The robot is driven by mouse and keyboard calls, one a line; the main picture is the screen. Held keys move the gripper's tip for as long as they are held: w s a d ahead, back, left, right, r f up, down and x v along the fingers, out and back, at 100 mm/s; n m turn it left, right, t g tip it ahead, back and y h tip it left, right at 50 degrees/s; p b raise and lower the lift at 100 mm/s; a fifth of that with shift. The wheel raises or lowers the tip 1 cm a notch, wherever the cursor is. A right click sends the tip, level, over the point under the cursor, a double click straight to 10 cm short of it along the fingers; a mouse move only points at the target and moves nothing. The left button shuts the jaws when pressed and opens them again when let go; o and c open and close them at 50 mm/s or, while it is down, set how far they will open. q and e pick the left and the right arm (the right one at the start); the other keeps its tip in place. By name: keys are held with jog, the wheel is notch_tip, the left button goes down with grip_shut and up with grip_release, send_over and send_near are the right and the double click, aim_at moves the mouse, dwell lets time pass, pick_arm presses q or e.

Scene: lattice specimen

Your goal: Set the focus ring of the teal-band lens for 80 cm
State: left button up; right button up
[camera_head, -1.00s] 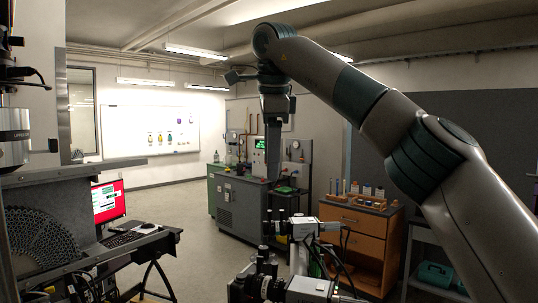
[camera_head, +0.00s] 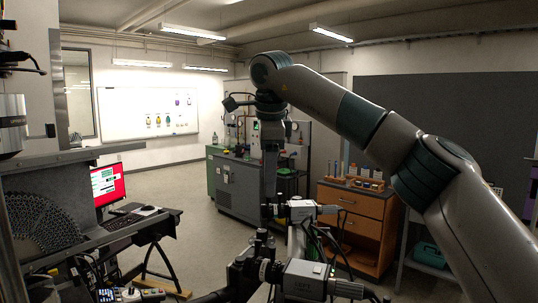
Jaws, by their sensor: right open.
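Two grey box cameras with black lenses stand on a dark mount at the bottom centre of the head view. The upper camera (camera_head: 301,209) has its lens (camera_head: 277,211) on its left side. The lower camera (camera_head: 305,279) has its lens (camera_head: 264,271) on its left side. I cannot make out a teal band or focus scale on either lens. My right gripper (camera_head: 270,188) points down from the raised right arm, just above the upper lens in the picture. It is open and seems empty; its depth from the lens is unclear. My left gripper is out of view.
A wooden drawer cabinet (camera_head: 352,215) with bottles on top stands behind the cameras at right. A grey machine (camera_head: 238,192) stands further back. A bench with a red-screened monitor (camera_head: 107,185) is at left. The floor between is clear.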

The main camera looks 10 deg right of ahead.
aim_at(268, 205)
jog(key=p+x, duration=0.2)
jog(key=x, duration=0.7)
jog(key=shift+p, duration=0.4)
